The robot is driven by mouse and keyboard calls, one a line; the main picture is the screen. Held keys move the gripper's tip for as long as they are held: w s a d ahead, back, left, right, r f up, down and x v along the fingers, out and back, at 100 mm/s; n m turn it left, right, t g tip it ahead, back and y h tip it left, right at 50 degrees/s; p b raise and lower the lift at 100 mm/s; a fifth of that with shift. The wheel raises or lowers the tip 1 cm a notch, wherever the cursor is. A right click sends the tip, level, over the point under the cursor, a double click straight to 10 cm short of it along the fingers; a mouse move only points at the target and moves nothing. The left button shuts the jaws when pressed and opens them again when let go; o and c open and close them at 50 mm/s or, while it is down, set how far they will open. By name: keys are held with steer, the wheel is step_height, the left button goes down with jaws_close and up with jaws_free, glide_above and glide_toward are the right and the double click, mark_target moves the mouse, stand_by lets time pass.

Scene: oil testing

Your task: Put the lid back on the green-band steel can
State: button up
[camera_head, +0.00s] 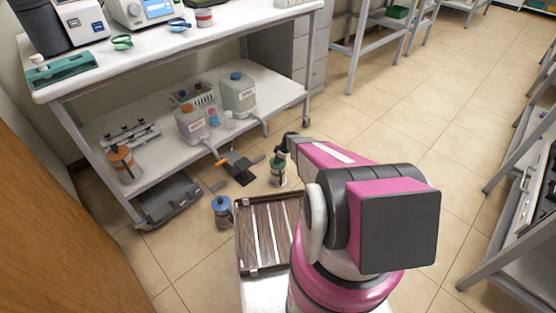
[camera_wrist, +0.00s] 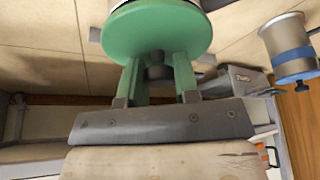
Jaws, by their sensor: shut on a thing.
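The green-band steel can (camera_head: 278,175) stands upright on the floor in the head view, just beyond the slatted tray. My gripper (camera_head: 281,153) is directly above it, pointing down. In the wrist view, my gripper (camera_wrist: 158,75) is shut on the dark knob of the round green lid (camera_wrist: 158,32). The lid lies flat across the finger ends. A strip of the steel can (camera_wrist: 211,4) shows behind the lid's edge; the lid hides most of it. The lid is at the can's mouth, but I cannot tell whether it is seated or slightly above.
A blue-band can (camera_head: 222,212) stands nearby on the left; it also shows in the wrist view (camera_wrist: 289,45). The slatted tray (camera_head: 243,262) is in front. A shelved bench (camera_head: 145,142) with jugs and bottles is at left. Floor at right is clear.

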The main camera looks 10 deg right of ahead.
stand_by(0.4)
steer(key=o, duration=1.4)
steer(key=shift+o, duration=0.2)
steer(key=shift+r, duration=0.1)
steer(key=shift+r, duration=3.4)
jaws_close()
steer(key=shift+f, duration=2.4)
